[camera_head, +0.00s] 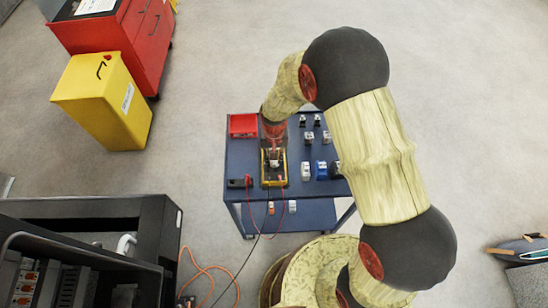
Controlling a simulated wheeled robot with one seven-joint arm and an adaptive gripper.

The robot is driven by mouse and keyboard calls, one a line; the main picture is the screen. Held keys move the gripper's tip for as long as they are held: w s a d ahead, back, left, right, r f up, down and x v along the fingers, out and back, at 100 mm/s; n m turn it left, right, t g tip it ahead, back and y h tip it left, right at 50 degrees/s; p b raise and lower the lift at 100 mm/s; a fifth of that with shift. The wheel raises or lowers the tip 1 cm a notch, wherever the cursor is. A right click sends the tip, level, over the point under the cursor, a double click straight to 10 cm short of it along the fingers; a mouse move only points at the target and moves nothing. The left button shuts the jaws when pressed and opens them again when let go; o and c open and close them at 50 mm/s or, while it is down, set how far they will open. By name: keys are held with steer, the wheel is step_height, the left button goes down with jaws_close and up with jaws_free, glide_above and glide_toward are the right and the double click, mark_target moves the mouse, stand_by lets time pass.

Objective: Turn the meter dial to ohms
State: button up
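The meter (266,182), a small dark unit with a yellow edge, lies on the blue table (236,155) in the head view. My arm reaches over from the right, and my gripper (273,158) points down directly over the meter. The gripper hides much of the meter, including most of its face. The dial's setting cannot be read. Whether the fingers touch the dial, and how far apart they are, is too small to tell.
A red box (243,125) and a black piece with a red lead (240,183) lie at the table's left. Several small parts, including a blue one (321,170), stand on the right. A yellow bin (103,100), red cabinet (128,35) and black genset (150,225) stand left. Floor behind is clear.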

steer(key=shift+o, duration=0.8)
steer(key=shift+r, duration=0.35)
step_height(320, 180, up, 11)
steer(key=shift+r, duration=0.15)
steer(key=s+d+r+t+b, duration=0.2)
steer(key=s+d+r, duration=0.5)
steer(key=s+r, duration=0.3)
steer(key=s+d+r+t+b, duration=0.2)
steer(key=s+d+r+t, duration=0.1)
steer(key=s+d+r, duration=0.4)
steer(key=shift+s+d+r+n+t+b, duration=0.2)
steer(key=shift+s+r+n+t+b, duration=0.15)
steer(key=shift+s+r, duration=1.55)
